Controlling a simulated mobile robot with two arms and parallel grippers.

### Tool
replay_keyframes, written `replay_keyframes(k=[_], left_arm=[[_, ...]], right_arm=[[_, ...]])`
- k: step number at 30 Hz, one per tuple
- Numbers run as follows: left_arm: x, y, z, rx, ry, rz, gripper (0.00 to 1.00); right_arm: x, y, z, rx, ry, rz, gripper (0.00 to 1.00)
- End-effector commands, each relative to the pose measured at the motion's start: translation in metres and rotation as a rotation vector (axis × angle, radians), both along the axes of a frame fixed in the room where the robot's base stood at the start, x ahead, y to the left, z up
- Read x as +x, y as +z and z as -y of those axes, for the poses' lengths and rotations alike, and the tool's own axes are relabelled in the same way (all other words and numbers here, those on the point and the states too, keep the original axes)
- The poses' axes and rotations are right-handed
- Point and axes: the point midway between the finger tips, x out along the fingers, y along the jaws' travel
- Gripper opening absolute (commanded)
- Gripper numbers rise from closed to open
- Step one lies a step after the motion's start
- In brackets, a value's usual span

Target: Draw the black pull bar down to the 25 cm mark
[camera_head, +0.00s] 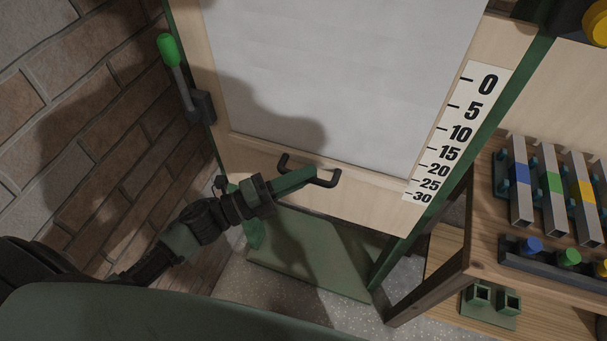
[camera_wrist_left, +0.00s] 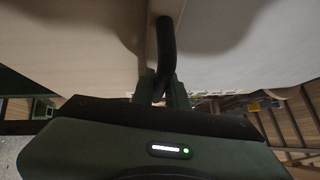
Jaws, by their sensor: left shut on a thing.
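The black pull bar (camera_head: 331,181) is a bent handle on the pale wooden strip below a white sheet (camera_head: 345,75). My left gripper (camera_head: 309,173) reaches in from the left and is shut on the bar, right of its middle. In the left wrist view the bar (camera_wrist_left: 166,48) runs up from between the two fingers (camera_wrist_left: 161,88). A scale (camera_head: 456,135) marked 0 to 30 runs down the right side of the board. The sheet's lower right corner lies beside the scale, close to the 25 mark. My right gripper is not in view.
A green lever (camera_head: 168,52) stands on the board's left edge, near a brick wall (camera_head: 75,120). At right a wooden table (camera_head: 485,205) holds grey bars with coloured bands and a dark rack of coloured knobs (camera_head: 550,255). Grey floor shows below the board.

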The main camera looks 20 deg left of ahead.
Motion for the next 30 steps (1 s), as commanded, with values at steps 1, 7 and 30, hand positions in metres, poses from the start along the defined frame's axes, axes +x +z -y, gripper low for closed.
replay_keyframes(k=[1, 7, 30], left_arm=[[0.0, 0.001, 0.0, 0.0, 0.0, 0.001, 0.0], [0.0, 0.001, 0.0, -0.001, 0.0, 0.002, 0.36], [-0.048, -0.01, -0.052, 0.001, 0.001, -0.001, 0.36]], right_arm=[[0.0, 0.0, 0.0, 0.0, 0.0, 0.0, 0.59], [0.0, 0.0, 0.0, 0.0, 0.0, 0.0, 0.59], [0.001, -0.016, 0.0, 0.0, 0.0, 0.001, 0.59]])
